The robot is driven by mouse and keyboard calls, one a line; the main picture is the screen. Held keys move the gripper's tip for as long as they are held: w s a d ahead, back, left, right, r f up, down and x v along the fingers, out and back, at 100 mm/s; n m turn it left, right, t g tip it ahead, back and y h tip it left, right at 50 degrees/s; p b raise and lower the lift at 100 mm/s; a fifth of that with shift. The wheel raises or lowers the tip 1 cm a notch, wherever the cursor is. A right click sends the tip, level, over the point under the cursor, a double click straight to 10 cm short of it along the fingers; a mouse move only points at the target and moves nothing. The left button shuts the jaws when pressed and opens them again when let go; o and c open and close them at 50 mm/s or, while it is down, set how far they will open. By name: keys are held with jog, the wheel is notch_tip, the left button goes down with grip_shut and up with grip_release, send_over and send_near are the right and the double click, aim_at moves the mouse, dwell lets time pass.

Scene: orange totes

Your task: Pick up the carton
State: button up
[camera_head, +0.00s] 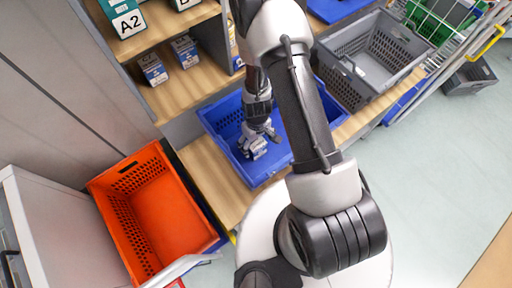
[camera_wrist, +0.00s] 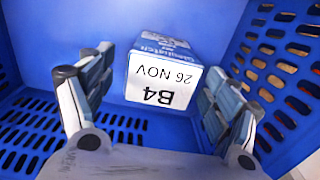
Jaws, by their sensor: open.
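The carton (camera_wrist: 163,75) is blue and white, with a white end face reading "B4" and "26 NOV", upside down in the wrist view. It is inside a blue tote (camera_wrist: 40,50). My gripper (camera_wrist: 152,92) is open, with one finger on each side of the carton. A narrow gap shows at the left finger; the right finger is very close, and I cannot tell whether it touches. In the head view my gripper (camera_head: 257,150) reaches down into the blue tote (camera_head: 222,122) on the wooden shelf. The carton cannot be made out there.
An orange tote (camera_head: 160,215) stands empty at lower left. A grey tote (camera_head: 375,65) is right of the blue one. Small cartons (camera_head: 153,70) and a teal box marked A2 (camera_head: 125,20) sit on shelves above. Tote walls surround my gripper.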

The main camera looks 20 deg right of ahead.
notch_tip(320, 180, down, 5)
jog(key=b, duration=0.4)
jog(key=shift+a+r, duration=0.1)
jog(key=shift+r, duration=0.1)
jog(key=shift+c, duration=0.4)
jog(key=c, duration=1.3)
jog(key=shift+o, duration=0.2)
jog(key=shift+r, duration=0.1)
